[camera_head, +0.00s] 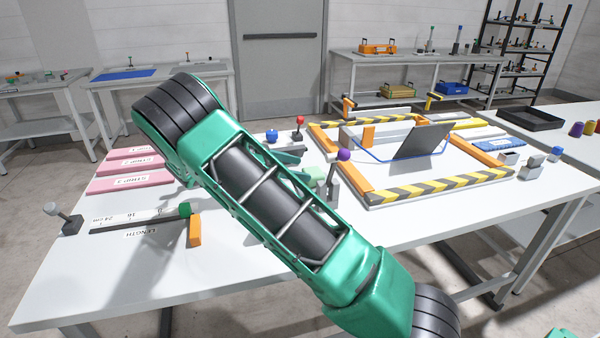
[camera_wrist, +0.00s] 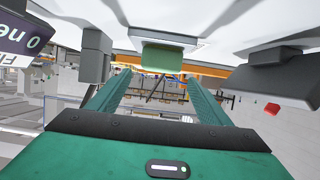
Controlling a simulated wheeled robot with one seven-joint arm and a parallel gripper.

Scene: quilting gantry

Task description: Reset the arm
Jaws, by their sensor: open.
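My green arm crosses the middle of the head view, from the lower right up to the left, above the white table (camera_head: 110,285). In the wrist view my gripper (camera_wrist: 157,82) shows two green fingers standing apart, with nothing clearly held between them. A light green block (camera_wrist: 162,58) shows beyond the fingertips; I cannot tell how far away it is. In the head view the arm hides most of the gripper and part of the table behind it.
A frame with yellow-black striped edges (camera_head: 440,188) holds a tilted grey panel (camera_head: 422,141). Pink labelled strips (camera_head: 125,183), a length scale with a slider (camera_head: 130,224), an orange block (camera_head: 195,231) and a red-knobbed lever (camera_head: 299,122) stand around the arm. The table's front left is clear.

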